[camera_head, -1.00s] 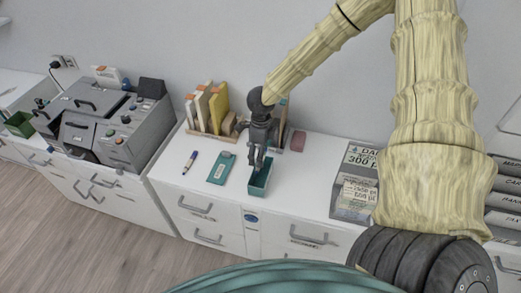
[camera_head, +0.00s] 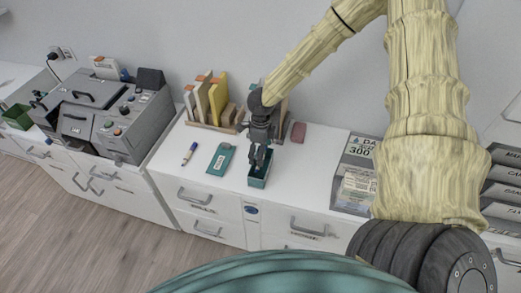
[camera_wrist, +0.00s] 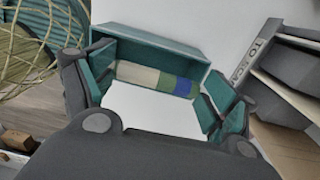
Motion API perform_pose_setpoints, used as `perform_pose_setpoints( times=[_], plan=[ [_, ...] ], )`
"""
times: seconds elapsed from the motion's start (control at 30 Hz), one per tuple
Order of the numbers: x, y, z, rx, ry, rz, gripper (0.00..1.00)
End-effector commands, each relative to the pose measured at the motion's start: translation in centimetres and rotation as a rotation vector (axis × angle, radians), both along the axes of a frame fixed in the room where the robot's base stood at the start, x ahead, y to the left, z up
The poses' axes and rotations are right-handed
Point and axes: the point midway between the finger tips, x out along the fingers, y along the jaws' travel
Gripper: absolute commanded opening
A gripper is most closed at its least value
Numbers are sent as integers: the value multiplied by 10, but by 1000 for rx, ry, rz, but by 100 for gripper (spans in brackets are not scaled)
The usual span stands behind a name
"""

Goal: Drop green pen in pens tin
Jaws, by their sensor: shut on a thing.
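A teal open-topped tin (camera_head: 259,183) stands near the front edge of the white desk. My gripper (camera_head: 258,168) points down at it, with its fingertips at the tin's mouth. In the wrist view the tin's teal wall (camera_wrist: 165,42) shows just beyond my gripper (camera_wrist: 160,88). A banded cylinder, the green pen (camera_wrist: 172,83), with cream, olive-green and blue parts, spans between the teal finger pads. My gripper is shut on it. In the head view the pen is too small or hidden to make out.
A blue-and-white marker (camera_head: 190,153) and a flat teal case (camera_head: 221,159) lie left of the tin. A file rack (camera_head: 209,128) and a reddish block (camera_head: 298,132) stand behind. A grey machine (camera_head: 108,113) is at left, a labelled box (camera_head: 355,175) at right.

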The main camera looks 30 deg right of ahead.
Motion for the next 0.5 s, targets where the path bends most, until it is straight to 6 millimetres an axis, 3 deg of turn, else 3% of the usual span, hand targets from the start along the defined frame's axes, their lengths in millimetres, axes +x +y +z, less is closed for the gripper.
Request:
perform_pose_setpoints(
  times=[0.17, 0.2, 0.27, 0.5],
  plan=[
    [0, 0, 0, 0, 0, 0, 71],
    [0, 0, 0, 0, 0, 0, 88],
    [0, 0, 0, 0, 0, 0, 99],
    [0, 0, 0, 0, 0, 0, 100]
  ],
)
